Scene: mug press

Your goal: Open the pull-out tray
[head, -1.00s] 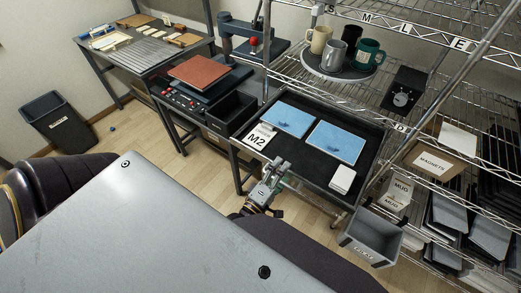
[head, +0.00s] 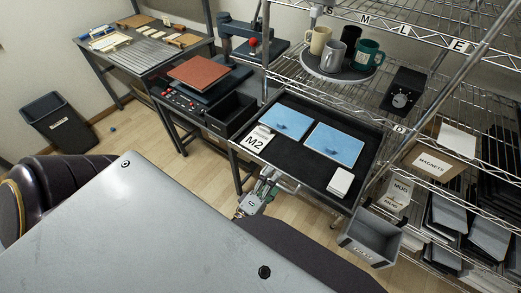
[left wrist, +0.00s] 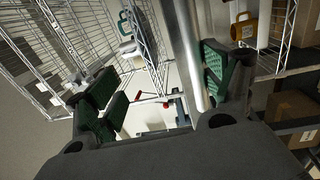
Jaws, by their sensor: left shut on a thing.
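The pull-out tray (head: 305,165) is a black shallow tray on the wire rack, with its front edge out towards me. It holds two blue sheets (head: 285,121) (head: 335,143), an M2 card (head: 256,140) and a small white block (head: 340,182). My left gripper (head: 268,180) is at the tray's front edge and shut on its handle, which is mostly hidden by the fingers. In the left wrist view its green-padded fingers (left wrist: 160,85) stand either side of a metal bar (left wrist: 187,50). My right gripper is out of view.
A grey bin (head: 371,238) hangs right of the tray front. A table with a black box (head: 231,113) stands to the left. Mugs stand on a round stand (head: 340,68) above.

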